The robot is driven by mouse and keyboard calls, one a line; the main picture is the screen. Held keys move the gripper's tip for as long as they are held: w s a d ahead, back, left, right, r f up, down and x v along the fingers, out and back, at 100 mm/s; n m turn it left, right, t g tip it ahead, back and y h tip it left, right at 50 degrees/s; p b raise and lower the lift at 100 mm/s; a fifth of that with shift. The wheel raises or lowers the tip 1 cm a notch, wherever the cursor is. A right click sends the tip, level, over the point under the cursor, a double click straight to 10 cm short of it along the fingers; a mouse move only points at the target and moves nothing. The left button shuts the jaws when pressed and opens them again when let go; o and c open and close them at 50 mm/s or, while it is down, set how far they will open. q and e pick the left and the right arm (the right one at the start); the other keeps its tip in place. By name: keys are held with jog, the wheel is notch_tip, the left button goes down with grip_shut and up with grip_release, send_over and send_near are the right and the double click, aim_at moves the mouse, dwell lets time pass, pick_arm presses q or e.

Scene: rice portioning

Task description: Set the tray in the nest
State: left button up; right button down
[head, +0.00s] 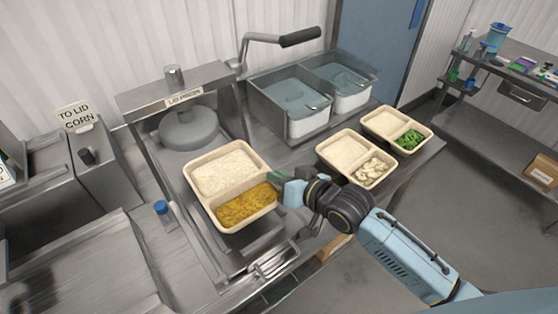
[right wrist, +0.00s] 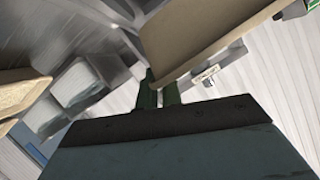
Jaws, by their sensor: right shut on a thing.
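The tray (head: 205,208) is beige with two compartments, white rice at the back and yellow food at the front. My right gripper (head: 278,180) is shut on its right edge. In the right wrist view the tray's wall (right wrist: 195,35) reaches down to the fingers (right wrist: 160,92). The tray is in front of the lid press (head: 184,98), whose round plate (head: 188,130) is behind it. The tray covers the surface beneath it, so the nest is hidden, and I cannot tell whether the tray touches it. My left gripper is not in view.
Two filled trays, one with pale pieces (head: 343,150) and one with greens (head: 385,118), stand at the right. Behind them are clear bins (head: 300,118). A sign (head: 75,115) reads "TO LID CORN". The press's long handle (head: 280,40) sticks out above.

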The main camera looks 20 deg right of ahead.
notch_tip(320, 180, down, 5)
jog(key=b, duration=0.5)
jog(key=shift+r, duration=0.2)
jog(key=shift+w+f+b, duration=0.1)
jog(key=shift+f+b, duration=0.8)
jog(key=shift+f, duration=0.4)
jog(key=shift+r+p, duration=0.15)
jog(key=shift+p, duration=0.3)
jog(key=shift+f+p, duration=0.55)
dwell(1.1)
jog(key=c, duration=1)
grip_release()
jog(key=shift+f, duration=0.15)
